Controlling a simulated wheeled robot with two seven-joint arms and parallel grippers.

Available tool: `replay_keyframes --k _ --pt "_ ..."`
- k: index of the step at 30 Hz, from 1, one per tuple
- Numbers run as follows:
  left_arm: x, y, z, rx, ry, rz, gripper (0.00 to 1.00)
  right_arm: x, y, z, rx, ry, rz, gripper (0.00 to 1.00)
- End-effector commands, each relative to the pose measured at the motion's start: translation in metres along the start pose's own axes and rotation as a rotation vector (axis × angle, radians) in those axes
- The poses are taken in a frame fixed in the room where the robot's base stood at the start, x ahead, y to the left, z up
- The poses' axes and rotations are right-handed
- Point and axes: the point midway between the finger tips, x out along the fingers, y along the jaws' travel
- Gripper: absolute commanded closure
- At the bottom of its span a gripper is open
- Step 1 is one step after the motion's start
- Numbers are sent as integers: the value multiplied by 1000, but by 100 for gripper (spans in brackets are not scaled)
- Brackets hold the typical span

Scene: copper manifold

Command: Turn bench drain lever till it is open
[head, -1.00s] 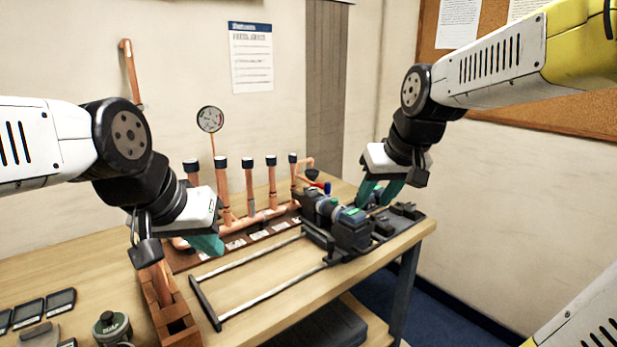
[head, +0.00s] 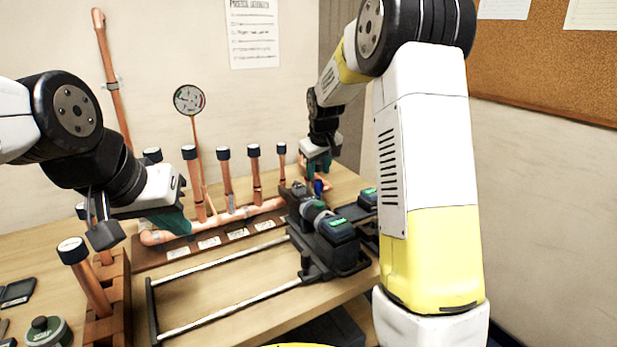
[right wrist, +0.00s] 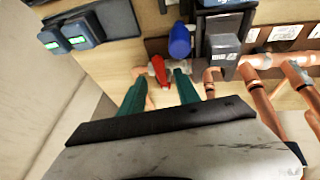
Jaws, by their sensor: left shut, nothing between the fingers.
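A small red lever (right wrist: 159,70) sits on a pale valve body at the end of the copper pipework, with a blue handle (right wrist: 180,41) beside it. The blue handle also shows in the head view (head: 318,187); the red lever is hidden there. My right gripper (head: 318,168) is over the right end of the pipework. In the right wrist view its green fingers (right wrist: 163,78) are apart, on either side of the red lever, with a gap visible to the right finger. My left gripper (head: 180,226) is shut and empty beside the manifold's left end.
The copper manifold (head: 238,213) with several capped risers stands along the wall, with a round gauge (head: 189,99) behind. A dark clamp machine (head: 335,240) with two rails is in front. A wooden block (head: 108,300) holding capped pipes is at left.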

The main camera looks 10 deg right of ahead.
Motion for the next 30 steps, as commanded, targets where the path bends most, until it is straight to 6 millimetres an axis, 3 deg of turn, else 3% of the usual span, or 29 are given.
replay_keyframes --k 7,17,18,24,30 --pt "0 0 0 0 0 0 100 32 0 0 2 -1 -1 61" --pt "0 0 0 0 0 0 100 38 0 0 2 1 -1 61" --pt "0 0 0 0 0 0 100 38 0 0 2 1 -1 63" --pt "0 0 0 0 0 0 100 38 0 0 2 1 -1 100" --pt "0 0 0 0 0 0 100 38 0 0 2 1 -1 100"
